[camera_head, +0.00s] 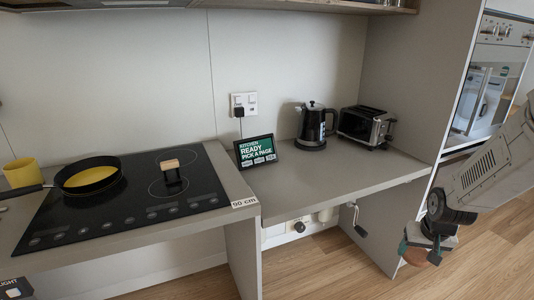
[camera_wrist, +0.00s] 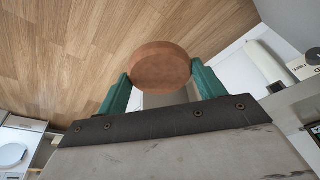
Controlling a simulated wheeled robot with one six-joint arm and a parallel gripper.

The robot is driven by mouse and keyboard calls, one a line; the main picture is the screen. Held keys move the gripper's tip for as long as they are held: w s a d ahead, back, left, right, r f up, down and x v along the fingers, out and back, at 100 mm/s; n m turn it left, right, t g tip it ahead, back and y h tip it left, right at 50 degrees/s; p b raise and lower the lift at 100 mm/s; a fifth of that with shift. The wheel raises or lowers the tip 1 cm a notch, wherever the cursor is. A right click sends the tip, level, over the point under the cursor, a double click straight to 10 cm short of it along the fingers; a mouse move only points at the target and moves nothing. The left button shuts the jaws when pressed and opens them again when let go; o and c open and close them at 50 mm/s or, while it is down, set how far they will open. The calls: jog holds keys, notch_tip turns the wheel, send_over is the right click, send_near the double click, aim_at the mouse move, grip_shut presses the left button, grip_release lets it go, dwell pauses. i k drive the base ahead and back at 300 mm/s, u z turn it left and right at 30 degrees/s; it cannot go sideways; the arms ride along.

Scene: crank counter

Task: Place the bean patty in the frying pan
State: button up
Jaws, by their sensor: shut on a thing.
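The bean patty (camera_wrist: 160,68) is a round, flat, reddish-brown disc. In the wrist view it sits between the two green fingertips of my gripper (camera_wrist: 160,82), which is shut on it. In the head view my gripper (camera_head: 418,252) is at the far right, low, beyond the counter's right side panel, and the patty (camera_head: 415,258) shows only in small part there. The frying pan (camera_head: 88,176) is dark outside and yellow inside. It stands on the left part of the black cooktop (camera_head: 120,208), far from my gripper, with its handle toward the left.
A yellow mug (camera_head: 22,172) stands left of the pan. A wood-topped black object (camera_head: 172,172) is on the cooktop. A screen (camera_head: 255,151), kettle (camera_head: 313,126) and toaster (camera_head: 366,127) stand on the lower counter (camera_head: 320,185). A crank (camera_head: 356,219) hangs under its front edge.

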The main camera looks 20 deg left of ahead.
aim_at(92, 179)
jog(key=u, duration=1.8)
